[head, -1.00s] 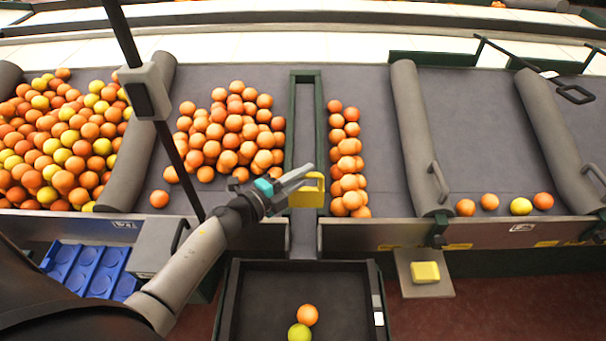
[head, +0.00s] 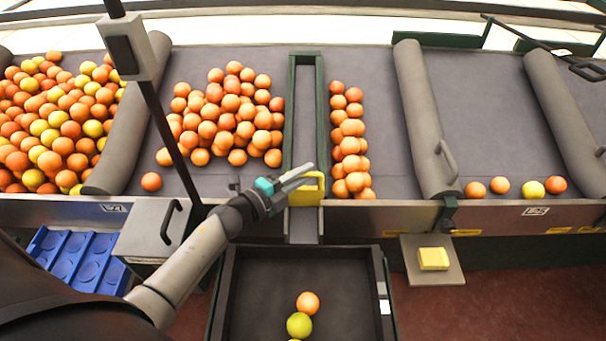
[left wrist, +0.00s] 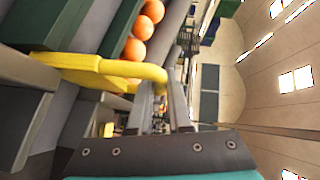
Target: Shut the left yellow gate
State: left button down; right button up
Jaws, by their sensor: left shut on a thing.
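The left yellow gate shows as a yellow handle (head: 313,188) at the front end of a narrow green-framed lane (head: 291,110), close to the belt's front edge in the head view. My left gripper (head: 300,178) comes in from the left and is shut on this handle. In the left wrist view the yellow handle (left wrist: 105,70) runs up to my gripper's fingers (left wrist: 150,110). The fingertips partly hide the handle in the head view. My right gripper is not in view.
Oranges lie on both sides of the lane, a heap (head: 230,115) left and a column (head: 350,140) right. A dark tray (head: 260,275) with a few fruits sits below the lane. Right of it is a yellow block (head: 433,258) on a plate. A blue crate (head: 80,262) stands lower left.

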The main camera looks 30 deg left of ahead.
pick_arm(q)
jog(key=shift+s+f, duration=0.1)
jog(key=shift+f, duration=0.25)
jog(key=c, duration=1.1)
grip_release()
jog(key=shift+o, duration=1.3)
jog(key=shift+r, duration=0.1)
jog(key=v, duration=1.5)
jog(key=shift+p, duration=0.35)
